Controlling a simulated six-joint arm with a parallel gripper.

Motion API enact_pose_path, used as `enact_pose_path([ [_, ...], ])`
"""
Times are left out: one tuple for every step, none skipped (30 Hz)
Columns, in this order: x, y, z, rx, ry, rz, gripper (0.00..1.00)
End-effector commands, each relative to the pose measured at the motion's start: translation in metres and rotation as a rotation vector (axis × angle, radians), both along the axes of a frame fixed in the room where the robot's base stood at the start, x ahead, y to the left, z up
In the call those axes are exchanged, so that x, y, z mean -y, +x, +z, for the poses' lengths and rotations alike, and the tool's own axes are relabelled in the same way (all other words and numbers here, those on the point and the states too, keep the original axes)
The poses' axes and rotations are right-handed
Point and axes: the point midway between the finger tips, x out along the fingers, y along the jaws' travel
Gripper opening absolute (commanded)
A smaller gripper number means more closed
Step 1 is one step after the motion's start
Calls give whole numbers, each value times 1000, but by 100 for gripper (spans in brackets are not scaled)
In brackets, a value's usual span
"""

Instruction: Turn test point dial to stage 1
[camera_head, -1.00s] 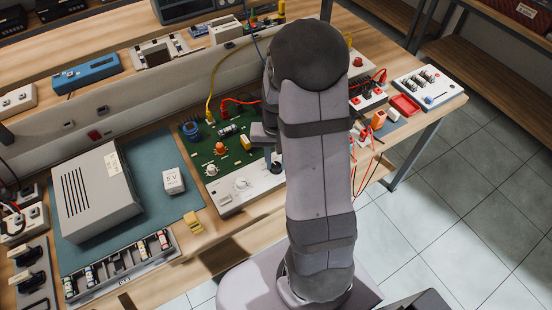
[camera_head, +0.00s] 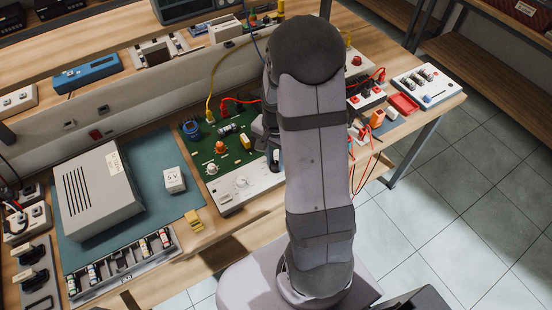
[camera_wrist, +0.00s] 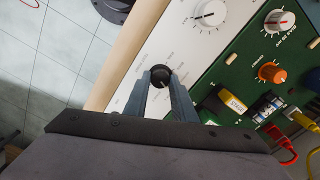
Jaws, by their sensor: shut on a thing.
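The test point dial, a black round knob (camera_wrist: 160,74), sits on the white front strip of the green circuit board unit (camera_head: 239,187). In the wrist view my gripper (camera_wrist: 161,82) has its two blue-grey fingers around this knob, shut on it. A small pale pointer mark shows on the knob, but the printed labels around it are too small to read. In the head view my arm hides most of the gripper and the right part of the board.
A white knob (camera_wrist: 209,14) and an orange knob (camera_wrist: 271,72) are near the gripper. Yellow and red cables (camera_head: 214,88) rise from the board. A grey box (camera_head: 98,190) and a 5V block (camera_head: 174,180) stand left. The table edge is close in front.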

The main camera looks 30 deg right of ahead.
Motion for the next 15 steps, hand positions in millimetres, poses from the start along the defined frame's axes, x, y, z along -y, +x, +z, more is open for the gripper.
enact_pose_path([
  [0, 1, 0, 1, 0, -1, 1],
  [0, 1, 0, 1, 0, -2, 1],
  [0, 1, 0, 1, 0, -1, 1],
  [0, 1, 0, 1, 0, -1, 1],
  [0, 1, 0, 1, 0, -1, 1],
  [0, 1, 0, 1, 0, -1, 1],
  [0, 1, 0, 1, 0, -1, 1],
  [0, 1, 0, 2, -1, 0, 1],
  [0, 1, 0, 2, -1, 0, 1],
  [0, 1, 0, 2, -1, 0, 28],
  [0, 1, 0, 2, -1, 0, 36],
  [0, 1, 0, 1, 0, 0, 42],
  [0, 1, 0, 1, 0, 0, 42],
  [0, 1, 0, 1, 0, 0, 42],
  [0, 1, 0, 1, 0, 0, 42],
])
